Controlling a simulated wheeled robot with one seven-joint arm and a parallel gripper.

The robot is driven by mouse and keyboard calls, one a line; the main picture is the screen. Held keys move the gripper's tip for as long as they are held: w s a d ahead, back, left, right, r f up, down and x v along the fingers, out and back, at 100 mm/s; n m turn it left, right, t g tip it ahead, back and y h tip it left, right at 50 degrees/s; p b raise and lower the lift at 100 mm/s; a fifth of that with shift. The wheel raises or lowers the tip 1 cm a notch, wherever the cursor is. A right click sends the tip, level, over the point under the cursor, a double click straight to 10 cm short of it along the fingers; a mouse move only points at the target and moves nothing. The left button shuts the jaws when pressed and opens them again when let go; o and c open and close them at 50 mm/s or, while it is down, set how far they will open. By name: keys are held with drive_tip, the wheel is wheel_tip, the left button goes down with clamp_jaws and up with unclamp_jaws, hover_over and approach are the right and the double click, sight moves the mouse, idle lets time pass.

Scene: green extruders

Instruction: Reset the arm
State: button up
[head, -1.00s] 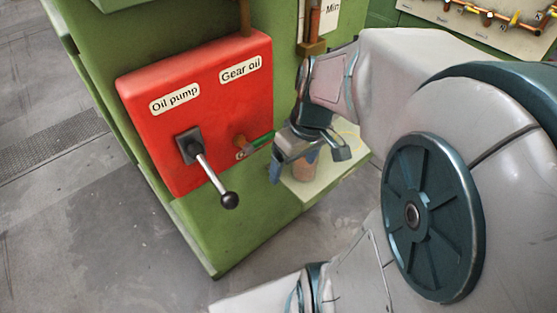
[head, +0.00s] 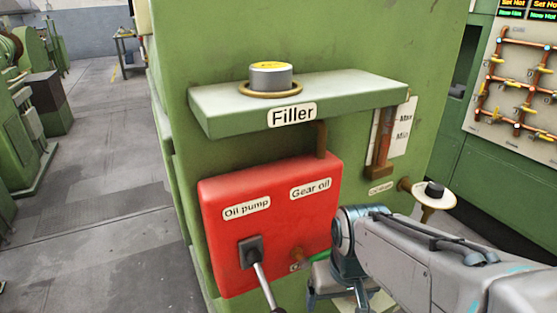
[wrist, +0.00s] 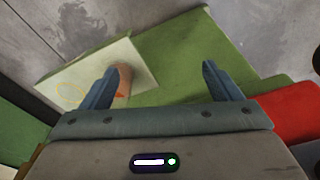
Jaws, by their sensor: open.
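My arm reaches in from the lower right in the head view. My gripper (wrist: 160,85) is open in the wrist view, its two blue-grey fingers spread wide with nothing held between them.
A green machine carries a shelf labelled Filler (head: 225,112) with a grey, yellow-topped cap (head: 270,76). The pump lever (head: 262,285) sticks out from the red box. Open floor (head: 110,190) lies at left.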

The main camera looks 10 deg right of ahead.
wheel_tip(320, 180, up, 20)
drive_tip(key=t+p, duration=0.1)
drive_tip(key=p, duration=1.5)
drive_tip(key=shift+a+f, duration=0.15)
drive_tip(key=shift+f, duration=0.1)
